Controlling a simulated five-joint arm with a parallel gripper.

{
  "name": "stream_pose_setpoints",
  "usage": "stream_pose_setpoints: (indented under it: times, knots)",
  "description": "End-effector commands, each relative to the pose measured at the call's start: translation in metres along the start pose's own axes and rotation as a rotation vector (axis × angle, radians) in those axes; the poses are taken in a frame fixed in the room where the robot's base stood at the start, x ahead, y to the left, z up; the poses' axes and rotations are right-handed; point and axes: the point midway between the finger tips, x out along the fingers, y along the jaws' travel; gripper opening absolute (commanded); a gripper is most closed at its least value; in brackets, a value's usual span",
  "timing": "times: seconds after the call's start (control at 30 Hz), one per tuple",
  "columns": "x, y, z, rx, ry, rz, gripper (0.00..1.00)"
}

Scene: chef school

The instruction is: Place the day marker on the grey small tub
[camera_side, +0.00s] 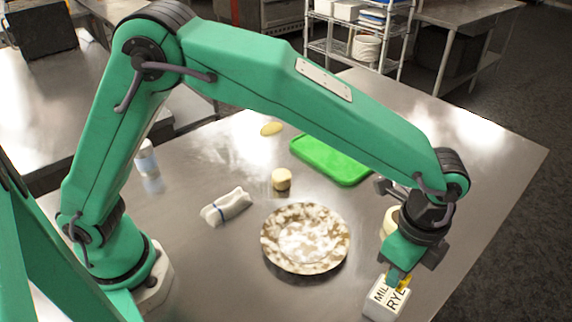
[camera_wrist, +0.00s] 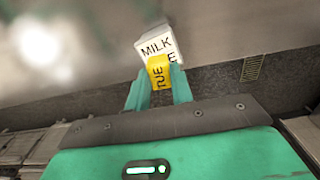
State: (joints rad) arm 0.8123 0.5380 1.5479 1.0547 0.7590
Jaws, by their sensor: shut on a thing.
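The day marker (camera_wrist: 158,72) is a small yellow tag reading TUE, held upright between my fingertips in the wrist view. A little of its yellow (camera_side: 405,283) shows beside my gripper in the side view. My gripper (camera_side: 398,281) points down and is shut on the marker; its two green fingers (camera_wrist: 160,88) flank it. A small pale grey-white tub (camera_side: 379,306) with black lettering, MILK among it, is directly under my gripper at the front right. In the wrist view the tub (camera_wrist: 150,37) is partly hidden behind the marker. I cannot tell whether marker and tub touch.
A brown-and-white plate (camera_side: 305,238) lies left of the tub. A cream round object (camera_side: 390,222) is partly hidden behind my wrist. The table's right edge is near.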

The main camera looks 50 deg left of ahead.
Motion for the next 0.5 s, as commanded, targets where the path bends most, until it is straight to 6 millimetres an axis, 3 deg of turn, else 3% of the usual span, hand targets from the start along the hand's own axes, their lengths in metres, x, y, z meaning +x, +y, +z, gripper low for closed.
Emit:
stream_pose_setpoints:
  times: [0.3, 0.5]
  knots:
    - [0.032, 0.001, 0.0, 0.0, -0.002, 0.002, 0.01]
    - [0.038, 0.001, 0.0, 0.0, -0.001, 0.001, 0.01]
